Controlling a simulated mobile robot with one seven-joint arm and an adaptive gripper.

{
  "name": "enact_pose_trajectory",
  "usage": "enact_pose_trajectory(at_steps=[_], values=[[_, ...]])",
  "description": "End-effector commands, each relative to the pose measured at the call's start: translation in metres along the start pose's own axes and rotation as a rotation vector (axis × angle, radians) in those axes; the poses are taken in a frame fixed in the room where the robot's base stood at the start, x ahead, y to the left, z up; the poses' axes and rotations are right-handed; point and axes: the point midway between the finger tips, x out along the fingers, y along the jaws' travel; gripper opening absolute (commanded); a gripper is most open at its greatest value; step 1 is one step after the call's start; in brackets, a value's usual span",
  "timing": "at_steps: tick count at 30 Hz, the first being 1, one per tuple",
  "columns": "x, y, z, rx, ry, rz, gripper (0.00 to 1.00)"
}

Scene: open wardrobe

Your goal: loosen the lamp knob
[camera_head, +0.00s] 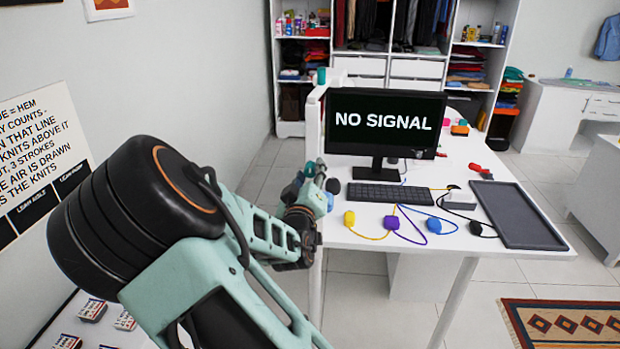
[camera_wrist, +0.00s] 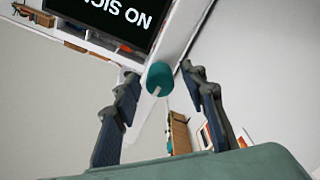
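A teal round knob (camera_wrist: 160,78) shows in the wrist view against a white post (camera_wrist: 182,30). In the head view a small teal piece (camera_head: 321,76), which looks like the same knob, sits at the top of the white upright panel left of the monitor. My gripper (camera_head: 316,176) is beside that panel, lower in the picture than the teal piece. In the wrist view my gripper (camera_wrist: 159,72) is open, with one finger on each side of the knob in the picture and visible gaps. Its distance from the fingertips is unclear. No lamp head is clearly visible.
A monitor (camera_head: 387,122) and keyboard (camera_head: 390,194) stand on the white desk (camera_head: 350,235) right of my gripper. Coloured plugs with cables and a dark tray (camera_head: 517,215) lie on the desk. An open wardrobe (camera_head: 390,68) is behind. The floor left of the panel looks clear.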

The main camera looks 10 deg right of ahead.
Motion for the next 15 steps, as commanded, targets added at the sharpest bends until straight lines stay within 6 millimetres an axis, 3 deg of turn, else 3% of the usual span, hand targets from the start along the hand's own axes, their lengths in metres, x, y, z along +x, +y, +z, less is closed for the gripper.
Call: enact_pose_trajectory(at_steps=[15], values=[[0.0000, -0.0019, 0.0027, 0.423, 0.001, 0.001, 0.39]])
